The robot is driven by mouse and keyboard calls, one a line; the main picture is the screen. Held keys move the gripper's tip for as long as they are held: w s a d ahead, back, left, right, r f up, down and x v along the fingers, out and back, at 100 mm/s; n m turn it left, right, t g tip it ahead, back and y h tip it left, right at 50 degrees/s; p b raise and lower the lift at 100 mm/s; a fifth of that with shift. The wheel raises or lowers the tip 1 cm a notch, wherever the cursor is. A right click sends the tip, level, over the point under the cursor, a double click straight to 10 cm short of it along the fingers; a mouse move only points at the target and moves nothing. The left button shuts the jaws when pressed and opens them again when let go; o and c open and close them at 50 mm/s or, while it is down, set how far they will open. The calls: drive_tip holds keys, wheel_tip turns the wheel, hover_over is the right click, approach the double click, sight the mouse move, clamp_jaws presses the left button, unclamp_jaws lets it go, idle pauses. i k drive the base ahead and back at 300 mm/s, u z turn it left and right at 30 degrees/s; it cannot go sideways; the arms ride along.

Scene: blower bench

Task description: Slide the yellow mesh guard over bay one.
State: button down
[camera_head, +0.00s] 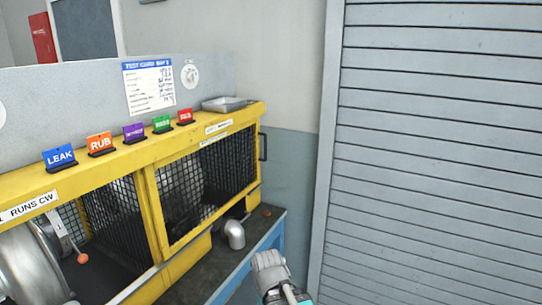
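A yellow-framed enclosure (152,215) with black mesh runs along the bench. Its right bay shows black mesh (233,160) inside a yellow frame, with a rounded grey shape behind it. The left bay shows a silver blower housing (22,268) in front and a dark mesh panel (112,218) to its right. Which framed part is the sliding guard, and which bay is bay one, I cannot tell. My gripper (268,262), grey, shows at the bottom centre, right of the bench edge and apart from the frame. Its fingers cannot be made out.
Coloured tags, including LEAK (59,157) and RUB (100,143), stand on the yellow top rail. A grey tray (225,104) lies at its right end. A grey pipe elbow (234,234) stands on the bench ledge. A grey slatted shutter (440,150) fills the right.

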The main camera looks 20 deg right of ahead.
sight(167, 252)
drive_tip(key=k, duration=0.25)
drive_tip(key=z, duration=0.15)
drive_tip(key=i, duration=1.2)
drive_tip(key=z, duration=0.2)
